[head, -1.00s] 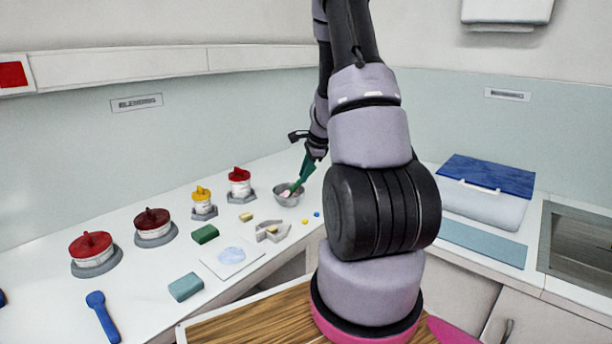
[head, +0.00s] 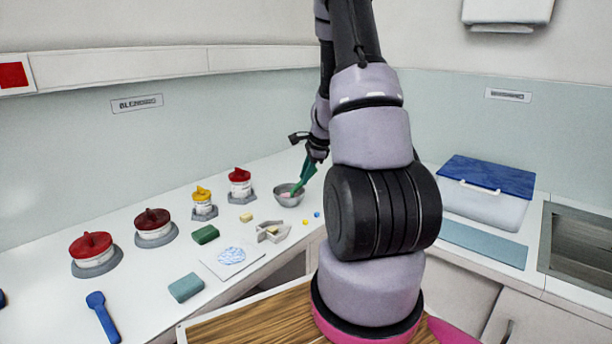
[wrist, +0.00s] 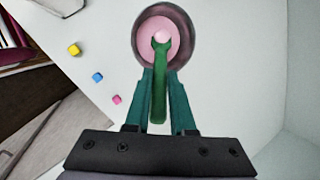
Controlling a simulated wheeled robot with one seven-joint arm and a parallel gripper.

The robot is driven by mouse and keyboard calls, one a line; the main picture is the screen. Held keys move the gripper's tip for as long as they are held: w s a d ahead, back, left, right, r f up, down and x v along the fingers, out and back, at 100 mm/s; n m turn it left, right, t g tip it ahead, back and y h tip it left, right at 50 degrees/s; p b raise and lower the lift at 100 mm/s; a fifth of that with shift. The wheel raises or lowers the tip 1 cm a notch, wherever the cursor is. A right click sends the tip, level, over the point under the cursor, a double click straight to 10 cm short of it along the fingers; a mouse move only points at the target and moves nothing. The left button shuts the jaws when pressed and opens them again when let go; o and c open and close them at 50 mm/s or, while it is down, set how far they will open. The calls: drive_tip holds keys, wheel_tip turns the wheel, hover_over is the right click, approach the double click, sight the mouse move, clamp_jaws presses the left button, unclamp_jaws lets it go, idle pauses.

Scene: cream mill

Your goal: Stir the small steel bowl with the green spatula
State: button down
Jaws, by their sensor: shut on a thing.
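The small steel bowl (head: 289,199) stands on the white counter near the back corner. In the wrist view the bowl (wrist: 139,54) holds pink contents with a paler pink lump in the middle. My gripper (wrist: 160,88) is shut on the green spatula (wrist: 159,92), which also shows in the head view (head: 303,179). The spatula slants down into the bowl, and its head lies over the pink contents beside the paler lump. I cannot tell how deep it sits. My gripper is above the bowl's near rim.
Red-lidded jars (head: 240,176) and a yellow-lidded jar (head: 203,199) line the counter left of the bowl. Small cubes (wrist: 97,77) lie close to the bowl. A blue spoon (head: 102,316), green blocks (head: 205,234) and a blue-lidded box (head: 485,205) are farther away.

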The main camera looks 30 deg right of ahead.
drive_tip(key=shift+r, duration=4)
drive_tip(key=shift+d, duration=0.1)
drive_tip(key=shift+s+d+m+g, duration=0.1)
drive_tip(key=shift+d+m+g, duration=0.2)
drive_tip(key=shift+m, duration=0.2)
drive_tip(key=s+d+f+m+g+y, duration=0.1)
drive_tip(key=s+d+f+m+y, duration=0.1)
drive_tip(key=m, duration=0.4)
drive_tip(key=shift+s+d+f+m+g+y, duration=0.35)
drive_tip(key=shift+s+d+f, duration=0.2)
drive_tip(key=shift+d+f, duration=0.75)
drive_tip(key=shift+d+f, duration=0.1)
drive_tip(key=shift+s+d, duration=0.2)
drive_tip(key=shift+d, duration=0.05)
